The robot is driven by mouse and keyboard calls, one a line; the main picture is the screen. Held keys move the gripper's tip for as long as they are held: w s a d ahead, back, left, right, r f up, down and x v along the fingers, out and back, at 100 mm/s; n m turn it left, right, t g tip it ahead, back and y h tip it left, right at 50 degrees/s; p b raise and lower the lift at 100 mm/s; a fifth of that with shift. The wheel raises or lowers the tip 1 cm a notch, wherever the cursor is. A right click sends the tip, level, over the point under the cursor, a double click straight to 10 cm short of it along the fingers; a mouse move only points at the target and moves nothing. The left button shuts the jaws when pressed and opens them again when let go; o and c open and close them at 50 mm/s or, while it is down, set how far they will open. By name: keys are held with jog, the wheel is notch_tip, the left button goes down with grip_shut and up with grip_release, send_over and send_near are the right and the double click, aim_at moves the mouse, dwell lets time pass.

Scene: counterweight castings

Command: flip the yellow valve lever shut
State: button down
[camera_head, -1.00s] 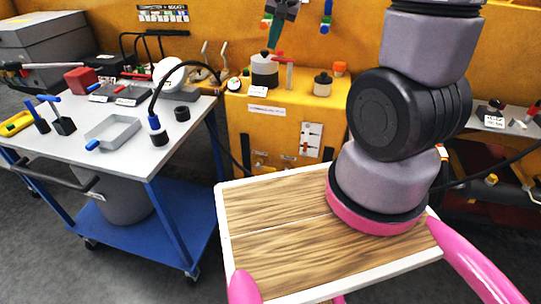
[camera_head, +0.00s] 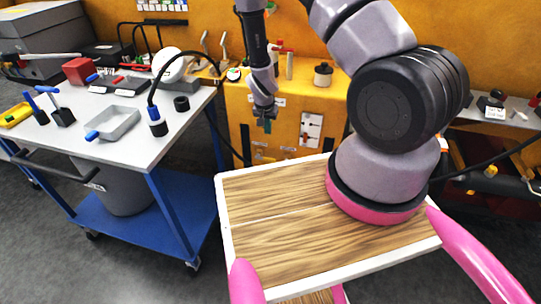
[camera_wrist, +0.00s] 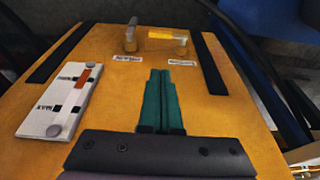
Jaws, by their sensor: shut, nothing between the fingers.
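In the wrist view the yellow lever (camera_wrist: 162,34) sits at the far part of the orange-yellow panel. Its handle lies sideways, reaching left from a grey pivot, with a small white label below it. A second, tan-grey lever (camera_wrist: 131,36) stands just left of it, pointing away, above its own label. My gripper (camera_wrist: 160,72) has green fingers pressed together and empty. The fingertips are short of both levers in the picture, between their labels, and touch neither. In the head view my gripper (camera_head: 267,124) hangs in front of the yellow cabinet; the levers there are too small to tell apart.
A white plate with an orange switch (camera_wrist: 61,102) is on the panel's left. Dark strips (camera_wrist: 212,62) run along both sides. The yellow cabinet (camera_head: 240,112) carries several objects on top. A white-topped blue cart (camera_head: 135,145) stands left of it.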

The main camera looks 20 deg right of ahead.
aim_at(271, 159)
jog(key=shift+s+d+f, duration=0.1)
jog(key=shift+s+f, duration=0.05)
jog(key=shift+f, duration=0.35)
jog(key=shift+s+d+f, duration=0.1)
jog(key=shift+f, duration=0.4)
jog(key=x, duration=0.9)
jog(key=s+x, duration=0.1)
jog(key=x, duration=0.3)
jog(key=shift+w+a+f, duration=0.15)
jog(key=shift+f, duration=0.4)
